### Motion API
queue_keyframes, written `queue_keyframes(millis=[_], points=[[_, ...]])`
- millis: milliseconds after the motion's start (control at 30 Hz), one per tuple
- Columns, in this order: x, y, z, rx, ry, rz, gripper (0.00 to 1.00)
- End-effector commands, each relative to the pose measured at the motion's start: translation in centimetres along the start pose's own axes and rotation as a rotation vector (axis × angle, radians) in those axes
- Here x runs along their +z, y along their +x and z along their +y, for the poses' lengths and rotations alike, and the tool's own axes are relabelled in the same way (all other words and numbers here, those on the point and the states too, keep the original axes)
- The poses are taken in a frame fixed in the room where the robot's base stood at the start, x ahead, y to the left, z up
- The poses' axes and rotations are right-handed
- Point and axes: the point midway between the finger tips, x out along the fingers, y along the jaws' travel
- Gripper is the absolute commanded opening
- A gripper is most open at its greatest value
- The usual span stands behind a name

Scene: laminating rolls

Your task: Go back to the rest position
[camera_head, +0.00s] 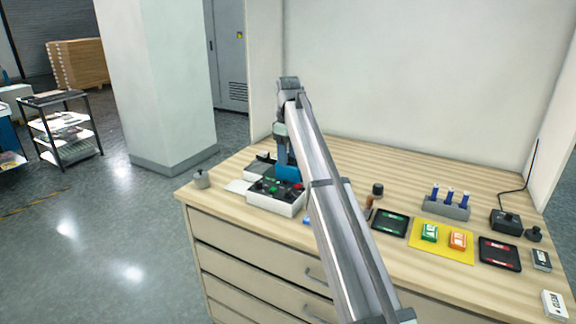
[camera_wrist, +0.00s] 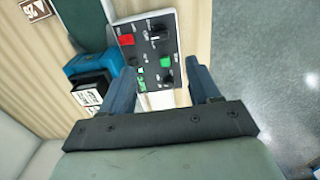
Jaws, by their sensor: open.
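My gripper (camera_wrist: 165,95) shows in the wrist view with its two blue-grey fingers apart and nothing between them. It hangs over a control box (camera_wrist: 150,50) with a red button, green buttons and black knobs. In the head view my arm reaches to the left part of the workbench (camera_head: 340,150), above the same control box (camera_head: 277,205). The fingertips are hidden or too small to tell apart there. I cannot tell how high the gripper is above the box.
A blue device (camera_wrist: 92,72) stands beside the control box. To the right are a dark green-marked tray (camera_head: 390,222), a yellow mat (camera_head: 425,246) with a green and an orange box, a grey holder (camera_head: 446,208) with blue-topped items, and a red-marked tray (camera_head: 499,254).

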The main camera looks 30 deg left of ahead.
Motion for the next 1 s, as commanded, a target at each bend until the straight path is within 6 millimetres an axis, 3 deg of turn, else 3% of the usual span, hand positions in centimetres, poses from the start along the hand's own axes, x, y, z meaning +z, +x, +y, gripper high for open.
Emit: queue_keyframes(millis=[200, 733, 867, 1000], points=[[0.0, -1.1, 0.0, -0.001, 0.000, -0.001, 0.62], [0.0, -1.0, -0.1, -0.001, -0.001, -0.001, 0.62], [-0.5, 0.8, -1.8, -0.001, -0.018, -0.004, 0.62], [-1.5, 5.5, -6.4, -0.002, -0.067, -0.014, 0.62]])
